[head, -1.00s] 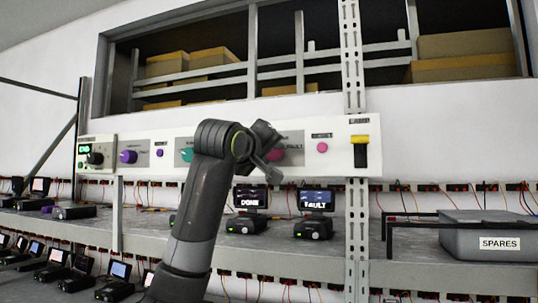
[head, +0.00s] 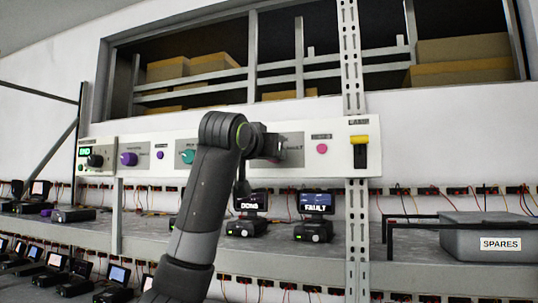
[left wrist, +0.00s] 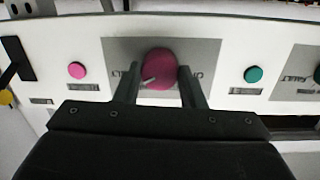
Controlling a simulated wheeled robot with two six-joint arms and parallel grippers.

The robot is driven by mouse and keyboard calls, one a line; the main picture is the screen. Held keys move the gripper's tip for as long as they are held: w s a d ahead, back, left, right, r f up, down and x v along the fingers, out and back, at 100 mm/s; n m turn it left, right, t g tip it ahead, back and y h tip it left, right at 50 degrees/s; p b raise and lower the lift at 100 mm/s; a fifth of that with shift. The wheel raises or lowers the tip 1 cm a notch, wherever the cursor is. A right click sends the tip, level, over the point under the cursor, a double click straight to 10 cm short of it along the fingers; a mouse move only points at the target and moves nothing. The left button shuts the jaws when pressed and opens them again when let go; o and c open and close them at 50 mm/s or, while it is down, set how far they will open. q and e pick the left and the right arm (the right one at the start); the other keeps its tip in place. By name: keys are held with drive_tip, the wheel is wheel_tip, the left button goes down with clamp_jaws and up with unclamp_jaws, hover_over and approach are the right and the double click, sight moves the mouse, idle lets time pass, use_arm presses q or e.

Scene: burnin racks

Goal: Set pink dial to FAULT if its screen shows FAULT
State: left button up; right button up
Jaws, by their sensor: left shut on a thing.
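The pink dial (left wrist: 159,70) sits on a grey plate of the white panel. In the left wrist view, upside down, its pale mark points to the lower left, toward the side of the left label. My left gripper (left wrist: 158,88) is shut on the dial, one finger on each side. In the head view this gripper (head: 277,147) covers the dial, and a FAULT label shows at its right. Below, one screen (head: 316,202) reads FAULT; the screen to its left (head: 250,202) seems to read DONE. My right gripper is not in view.
The panel also carries a teal dial (head: 187,157), a purple dial (head: 128,159), a black dial (head: 94,160), a pink button (head: 322,149) and a yellow-black switch (head: 360,152). A grey SPARES bin (head: 490,238) stands on the shelf at right.

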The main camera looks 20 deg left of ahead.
use_arm(q)
drive_tip(key=shift+m, duration=0.5)
idle(0.3)
drive_tip(key=o, duration=1)
drive_tip(key=shift+s, duration=0.15)
drive_tip(key=s+a+r+b, duration=0.1)
drive_tip(key=s+b, duration=0.8)
drive_tip(key=s, duration=0.8)
drive_tip(key=shift+b, duration=0.35)
